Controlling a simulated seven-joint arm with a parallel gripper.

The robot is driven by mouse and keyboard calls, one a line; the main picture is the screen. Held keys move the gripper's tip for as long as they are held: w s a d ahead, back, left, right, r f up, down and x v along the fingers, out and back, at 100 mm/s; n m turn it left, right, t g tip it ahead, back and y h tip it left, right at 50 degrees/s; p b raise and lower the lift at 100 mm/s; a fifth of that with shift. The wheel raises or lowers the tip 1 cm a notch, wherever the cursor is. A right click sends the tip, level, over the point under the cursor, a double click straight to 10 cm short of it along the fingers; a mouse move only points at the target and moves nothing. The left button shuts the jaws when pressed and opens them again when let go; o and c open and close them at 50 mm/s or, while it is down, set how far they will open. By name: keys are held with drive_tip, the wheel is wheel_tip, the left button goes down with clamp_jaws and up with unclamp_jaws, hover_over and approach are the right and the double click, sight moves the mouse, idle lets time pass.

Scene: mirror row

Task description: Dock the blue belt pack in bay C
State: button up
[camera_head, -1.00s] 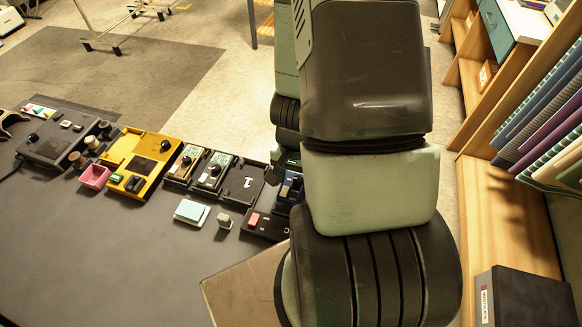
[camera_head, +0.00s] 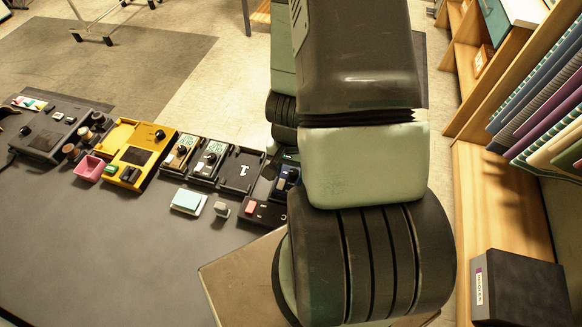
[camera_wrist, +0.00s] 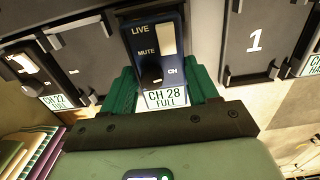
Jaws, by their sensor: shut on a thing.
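The blue belt pack (camera_wrist: 157,48) has a cream strip, a dark knob and a "CH 28 FULL" label. In the wrist view it sits between the green fingers of my gripper (camera_wrist: 163,88), which is shut on it. In the head view the blue pack (camera_head: 286,178) shows at the right end of the charger row, partly hidden by my arm. I cannot tell whether it touches the charger beneath. An empty dark bay marked "1" (camera_wrist: 256,42) lies to its right in the wrist view; this bay (camera_head: 241,171) also shows in the head view. No letter C is readable.
Beige (camera_head: 181,153) and grey (camera_head: 210,160) packs stand left of the empty bay. The front of the dark tabletop (camera_head: 110,250) is clear.

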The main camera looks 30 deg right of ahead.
drive_tip(key=shift+f, duration=1.1)
idle(1.0)
drive_tip(key=o, duration=1.2)
drive_tip(key=shift+o, duration=0.2)
drive_tip(key=shift+r, duration=0.1)
wheel_tip(320, 180, up, 11)
drive_tip(key=shift+f, duration=0.2)
